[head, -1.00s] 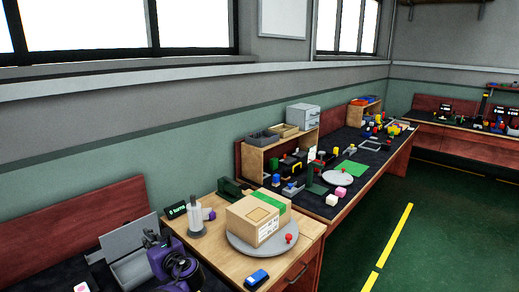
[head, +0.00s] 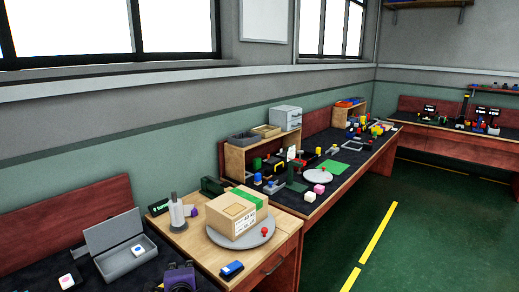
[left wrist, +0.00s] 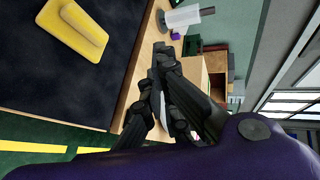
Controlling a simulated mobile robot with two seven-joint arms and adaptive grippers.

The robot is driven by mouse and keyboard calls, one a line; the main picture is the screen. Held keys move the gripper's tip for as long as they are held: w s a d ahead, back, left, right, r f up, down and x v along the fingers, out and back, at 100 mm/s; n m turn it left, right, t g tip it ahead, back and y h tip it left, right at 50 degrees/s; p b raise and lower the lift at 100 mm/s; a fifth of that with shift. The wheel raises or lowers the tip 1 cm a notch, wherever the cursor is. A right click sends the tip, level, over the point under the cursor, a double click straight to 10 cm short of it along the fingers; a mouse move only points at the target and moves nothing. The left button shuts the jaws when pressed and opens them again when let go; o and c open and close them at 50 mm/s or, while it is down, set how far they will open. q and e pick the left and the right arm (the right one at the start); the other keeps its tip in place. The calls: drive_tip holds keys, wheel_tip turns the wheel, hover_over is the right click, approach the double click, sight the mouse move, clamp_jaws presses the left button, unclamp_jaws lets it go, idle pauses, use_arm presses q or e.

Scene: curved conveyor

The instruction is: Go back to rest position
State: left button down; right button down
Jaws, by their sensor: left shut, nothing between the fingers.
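My left arm shows as a purple and black piece at the bottom edge of the head view, with the left gripper (head: 180,280) only partly in frame. In the left wrist view the left gripper's black fingers (left wrist: 160,78) are closed together, with nothing held between them. A wooden bench edge lies behind them there. My right gripper is in neither view.
An open grey box (head: 125,262) holds a white block. A carton (head: 232,222) sits on a round grey turntable (head: 262,238), near a blue object (head: 231,268). A yellow object (left wrist: 75,28) lies on a dark mat. Green floor is clear at right.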

use_arm(q)
drive_tip(key=s+d+f+n+h, duration=0.2)
drive_tip(key=s+f+n, duration=0.15)
drive_tip(key=s, duration=0.35)
drive_tip(key=s+d+f+n+g+h, duration=0.1)
drive_tip(key=s+d+f+n, duration=0.2)
drive_tip(key=s, duration=0.5)
drive_tip(key=s+d+f+n+h, duration=0.2)
drive_tip(key=s+f+n, duration=0.25)
drive_tip(key=s, duration=0.25)
drive_tip(key=s+f+n+g, duration=0.1)
drive_tip(key=s+f, duration=0.3)
drive_tip(key=s, duration=0.7)
drive_tip(key=s+a+f+n+g, duration=0.1)
drive_tip(key=s+f+n+g, duration=0.1)
drive_tip(key=s, duration=1)
drive_tip(key=shift+s+a+f+n, duration=0.2)
drive_tip(key=shift+f+n, duration=0.1)
drive_tip(key=shift+f, duration=0.55)
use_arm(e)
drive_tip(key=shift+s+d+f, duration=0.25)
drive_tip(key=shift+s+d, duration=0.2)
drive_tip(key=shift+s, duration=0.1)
